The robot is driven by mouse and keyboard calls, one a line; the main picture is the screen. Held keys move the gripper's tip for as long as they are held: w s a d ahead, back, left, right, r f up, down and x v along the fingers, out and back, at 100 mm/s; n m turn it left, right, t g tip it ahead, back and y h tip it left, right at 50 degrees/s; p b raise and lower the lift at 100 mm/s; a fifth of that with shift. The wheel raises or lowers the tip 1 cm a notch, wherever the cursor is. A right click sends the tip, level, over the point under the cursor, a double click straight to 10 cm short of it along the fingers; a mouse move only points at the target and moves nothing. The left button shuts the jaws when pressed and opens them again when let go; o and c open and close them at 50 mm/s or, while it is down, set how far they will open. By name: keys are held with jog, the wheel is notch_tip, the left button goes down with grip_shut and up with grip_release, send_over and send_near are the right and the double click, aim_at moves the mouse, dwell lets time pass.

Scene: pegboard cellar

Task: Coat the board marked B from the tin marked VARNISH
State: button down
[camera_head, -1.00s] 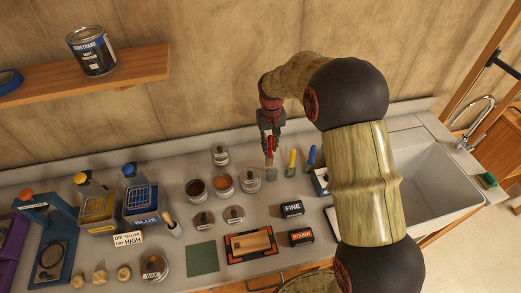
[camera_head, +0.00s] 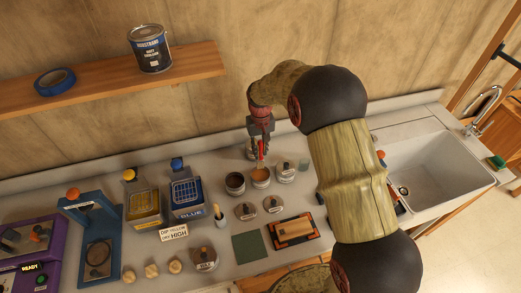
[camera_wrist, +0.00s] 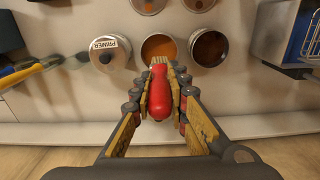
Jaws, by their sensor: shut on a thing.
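My gripper (camera_head: 260,147) is shut on a red-handled brush (camera_wrist: 160,94) that points down. The brush tip is at the mouth of an open tin (camera_head: 260,177) with amber-orange contents; I cannot tell whether it touches the liquid. That tin also shows in the wrist view (camera_wrist: 159,38). An open tin with darker brown contents (camera_head: 235,184) stands beside it, and a lidded tin marked PRIMER (camera_wrist: 108,53) is on its other side. No VARNISH marking is readable. A wooden board (camera_head: 294,229) lies in an orange-and-black frame; no B is readable on it.
Two loose lids (camera_head: 245,210) lie before the tins. A green sheet (camera_head: 249,247) and a WAX tin (camera_head: 204,259) are nearer. Yellow (camera_head: 143,208) and blue (camera_head: 187,197) vats stand left. My arm hides part of the counter by the sink (camera_head: 440,170).

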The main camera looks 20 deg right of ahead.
aim_at(261, 158)
jog(key=shift+f+b, duration=1.4)
jog(key=shift+f, duration=1.9)
jog(key=shift+r, duration=0.15)
jog(key=shift+r+p, duration=1.65)
jog(key=shift+r, duration=1.75)
